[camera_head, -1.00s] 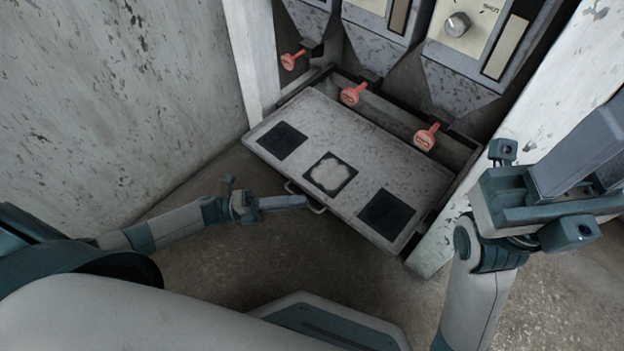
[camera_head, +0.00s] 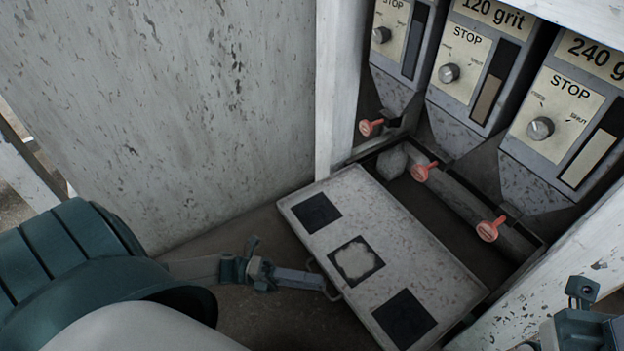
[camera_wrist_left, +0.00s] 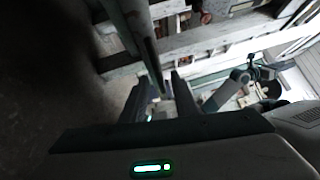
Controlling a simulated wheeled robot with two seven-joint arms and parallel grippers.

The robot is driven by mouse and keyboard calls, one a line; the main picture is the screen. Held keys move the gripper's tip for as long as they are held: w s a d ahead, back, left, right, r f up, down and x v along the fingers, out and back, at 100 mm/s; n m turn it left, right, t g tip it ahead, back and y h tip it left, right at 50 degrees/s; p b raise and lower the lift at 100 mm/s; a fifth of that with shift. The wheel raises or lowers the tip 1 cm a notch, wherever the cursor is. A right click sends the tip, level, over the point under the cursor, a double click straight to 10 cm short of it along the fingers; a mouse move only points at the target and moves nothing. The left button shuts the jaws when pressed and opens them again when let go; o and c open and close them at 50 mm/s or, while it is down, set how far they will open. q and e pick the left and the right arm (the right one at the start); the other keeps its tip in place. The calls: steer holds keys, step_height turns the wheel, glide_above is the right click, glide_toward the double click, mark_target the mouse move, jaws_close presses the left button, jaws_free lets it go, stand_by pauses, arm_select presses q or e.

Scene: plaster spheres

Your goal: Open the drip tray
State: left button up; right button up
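The drip tray (camera_head: 385,235) is a grey, speckled flat panel with three black squares on top. It stands pulled out from the machine, with an open gap behind its far edge. A small handle (camera_head: 321,267) is on its front edge. My left gripper (camera_head: 332,289) is at this handle, its fingers around the bar. In the left wrist view my left fingers (camera_wrist_left: 166,85) stand slightly apart with a bar between them. The middle black square bears a pale patch. Part of my right arm's end (camera_head: 582,322) shows at the lower right corner; its fingertips are cut off.
Three hoppers with STOP panels and knobs (camera_head: 540,128) stand behind the tray. Several red-orange levers (camera_head: 490,229) stick out above the gap. A pale lump (camera_head: 391,163) lies in the gap. A white post (camera_head: 338,85) and wall flank the left, a white beam the right.

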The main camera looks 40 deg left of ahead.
stand_by(0.5)
arm_select(q)
steer(key=v, duration=1.7)
steer(key=shift+a, duration=0.2)
steer(key=shift+s, duration=0.1)
